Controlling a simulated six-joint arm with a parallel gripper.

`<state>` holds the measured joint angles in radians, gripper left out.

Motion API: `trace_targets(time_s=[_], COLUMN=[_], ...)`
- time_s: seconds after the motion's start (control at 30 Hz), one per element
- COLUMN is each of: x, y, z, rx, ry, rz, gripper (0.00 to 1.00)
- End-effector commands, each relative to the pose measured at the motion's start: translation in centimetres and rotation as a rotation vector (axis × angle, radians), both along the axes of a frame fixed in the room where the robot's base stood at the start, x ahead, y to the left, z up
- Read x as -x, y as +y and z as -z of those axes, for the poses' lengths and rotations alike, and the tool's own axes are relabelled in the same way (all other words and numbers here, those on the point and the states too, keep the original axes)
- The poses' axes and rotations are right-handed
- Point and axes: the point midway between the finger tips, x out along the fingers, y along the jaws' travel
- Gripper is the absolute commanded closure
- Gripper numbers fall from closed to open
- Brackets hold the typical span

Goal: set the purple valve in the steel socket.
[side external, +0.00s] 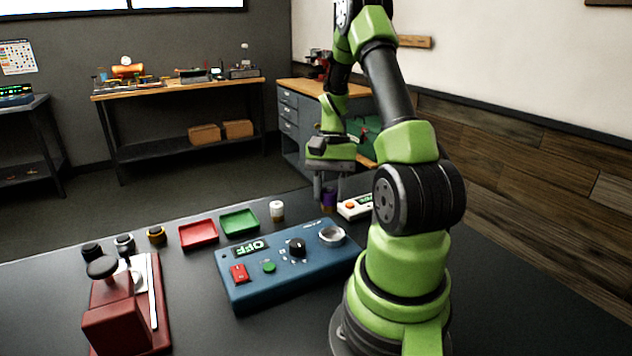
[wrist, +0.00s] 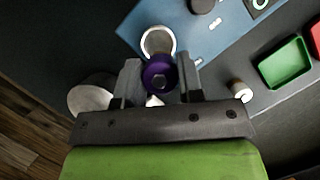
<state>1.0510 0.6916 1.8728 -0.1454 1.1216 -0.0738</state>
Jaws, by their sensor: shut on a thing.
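The purple valve (side external: 328,197) is upright between the fingers of my gripper (side external: 329,188), which is shut on it. In the wrist view the valve (wrist: 159,75) sits between the two fingertips of my gripper (wrist: 158,80). The steel socket (side external: 332,236) is a round ring at the right end of the blue brewer panel (side external: 285,282). In the side view the valve shows behind the panel's far edge. In the wrist view the socket (wrist: 158,41) is just above the valve, which overlaps its lower rim. The valve's height above the table is unclear.
A white cylinder (side external: 277,211) stands left of the gripper. Green (side external: 239,222) and red (side external: 198,234) trays lie further left, near several small knobs. A white meter (side external: 355,207) lies close beside the gripper. A dark red machine (side external: 117,320) stands front left.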

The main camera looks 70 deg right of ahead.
Motion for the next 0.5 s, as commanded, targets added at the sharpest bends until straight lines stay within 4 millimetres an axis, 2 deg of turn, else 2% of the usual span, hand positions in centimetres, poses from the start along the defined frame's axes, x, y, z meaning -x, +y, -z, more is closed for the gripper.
trace_targets(time_s=[0.13,0.5], x=[0.9,1.0], y=[0.9,1.0], z=[-0.2,2.8], rx=[0.001,-0.002], ry=[-0.001,-0.001], rz=[-0.135,-0.152], gripper=[0.93,0.93])
